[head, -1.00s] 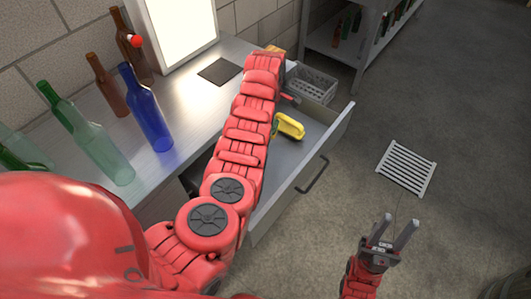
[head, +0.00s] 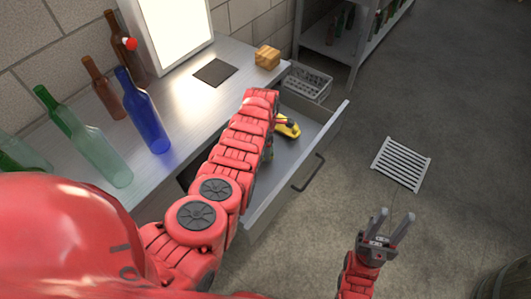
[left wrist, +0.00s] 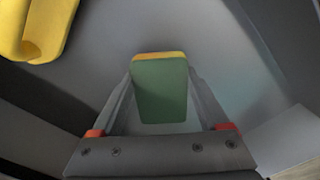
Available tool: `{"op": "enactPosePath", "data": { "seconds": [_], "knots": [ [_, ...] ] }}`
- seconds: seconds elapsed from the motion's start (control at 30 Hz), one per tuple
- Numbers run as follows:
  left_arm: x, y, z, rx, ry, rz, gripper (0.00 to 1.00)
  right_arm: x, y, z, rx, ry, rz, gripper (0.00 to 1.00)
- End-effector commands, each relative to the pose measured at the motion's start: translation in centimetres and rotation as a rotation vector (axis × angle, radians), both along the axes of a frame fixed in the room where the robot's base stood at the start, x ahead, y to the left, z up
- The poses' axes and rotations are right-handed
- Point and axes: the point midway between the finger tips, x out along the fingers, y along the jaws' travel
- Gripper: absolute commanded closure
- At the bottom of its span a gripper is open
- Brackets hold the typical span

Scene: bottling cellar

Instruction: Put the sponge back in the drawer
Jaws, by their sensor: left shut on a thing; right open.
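The sponge (left wrist: 160,92), green with a yellow layer, is between the fingers of my left gripper (left wrist: 160,88) in the left wrist view. The gripper is shut on it, over the grey inside of the drawer. I cannot tell whether the sponge touches the drawer floor. In the head view the drawer (head: 290,157) is pulled open, and my left arm reaches over it and hides most of that gripper. My right gripper (head: 392,222) is open and empty, over the floor at the lower right.
A yellow object (head: 288,127) lies in the drawer. It also shows in the left wrist view (left wrist: 40,25). Several bottles, including a blue one (head: 145,110), stand on the counter with a dark mat (head: 213,72) and a wooden block (head: 267,57). A grey crate (head: 306,82) is beyond the drawer.

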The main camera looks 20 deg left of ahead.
Motion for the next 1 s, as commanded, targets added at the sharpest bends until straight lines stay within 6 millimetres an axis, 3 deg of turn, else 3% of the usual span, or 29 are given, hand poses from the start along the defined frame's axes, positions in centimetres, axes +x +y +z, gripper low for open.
{"op": "enactPosePath", "data": {
  "seconds": [0.17, 0.6, 0.63, 0.73, 1.0],
  "knots": [
    [0.0, 0.0, -3.1, -0.001, 0.000, 0.000, 1.00, 0.0, 0.0, -2.3, 0.000, 0.000, 0.000, 0.55],
    [0.0, 0.0, -3.5, 0.000, -0.001, -0.001, 1.00, 0.0, 0.0, -2.6, 0.000, 0.000, 0.000, 0.55],
    [0.0, 0.0, -3.4, 0.000, -0.001, -0.001, 0.17, 0.0, 0.0, -2.4, 0.000, 0.000, 0.000, 0.55],
    [0.0, 0.0, -3.3, 0.000, -0.001, -0.001, 0.00, 0.0, 0.0, -2.4, 0.000, 0.000, 0.000, 0.55],
    [0.0, 0.0, -3.1, 0.000, -0.001, -0.002, 0.00, 0.0, 0.0, -2.1, 0.000, 0.000, 0.000, 0.55]
  ]
}}
